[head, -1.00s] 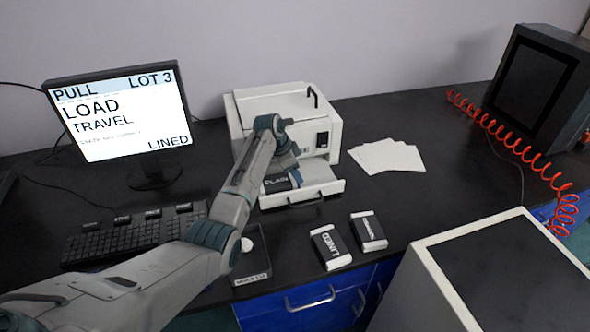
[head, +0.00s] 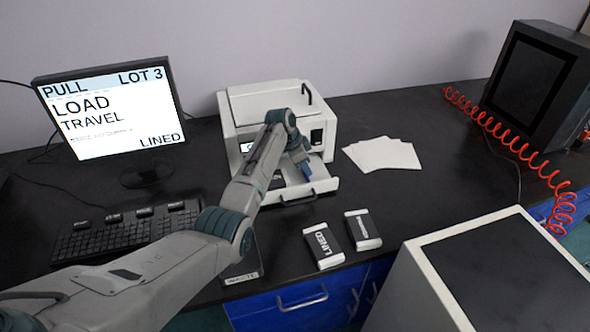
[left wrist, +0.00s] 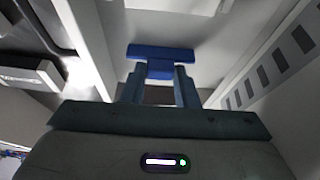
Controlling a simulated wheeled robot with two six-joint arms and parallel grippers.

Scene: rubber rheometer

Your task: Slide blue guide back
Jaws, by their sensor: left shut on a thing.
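The blue guide (left wrist: 160,52) shows in the left wrist view as a T-shaped piece with its stem between my left gripper's fingers (left wrist: 158,82). In the head view the left gripper (head: 303,168) is low over the open drawer tray (head: 318,187) of the white printer (head: 265,100). It is shut on the guide, of which only a small blue patch shows there. The arm hides the left part of the tray, so I cannot tell what lies there. My right gripper is not in view.
A LINED pack (head: 323,246) and another dark-and-white pack (head: 363,230) lie in front of the printer. Loose white sheets (head: 383,154) lie to its right. A large pale box (head: 490,270) fills the front right.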

